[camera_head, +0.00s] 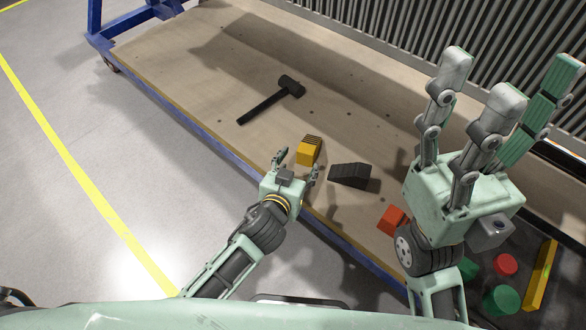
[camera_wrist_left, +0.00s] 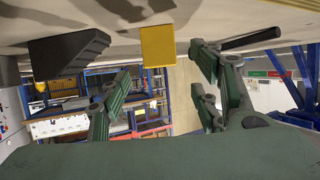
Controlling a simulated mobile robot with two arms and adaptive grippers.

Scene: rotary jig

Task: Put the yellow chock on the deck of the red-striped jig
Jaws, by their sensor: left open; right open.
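The yellow chock (camera_head: 309,150) sits on the wooden bench near its front edge and has dark ridges on top. In the left wrist view the chock (camera_wrist_left: 158,46) shows as a plain yellow face, beyond and between the fingers. My left gripper (camera_head: 297,166) is open and empty just in front of the chock, with a gap between them; its spread fingers also show in the left wrist view (camera_wrist_left: 160,85). My right gripper (camera_head: 510,82) is open and empty, fingers raised, high at the right and close to the head camera. I cannot make out a red-striped jig in either view.
A black wedge (camera_head: 350,174) lies right of the chock; a black mallet (camera_head: 272,98) lies behind it. An orange-red block (camera_head: 392,219), green cylinders (camera_head: 501,299), a red cylinder (camera_head: 505,264) and a yellow bar (camera_head: 540,275) are at the lower right.

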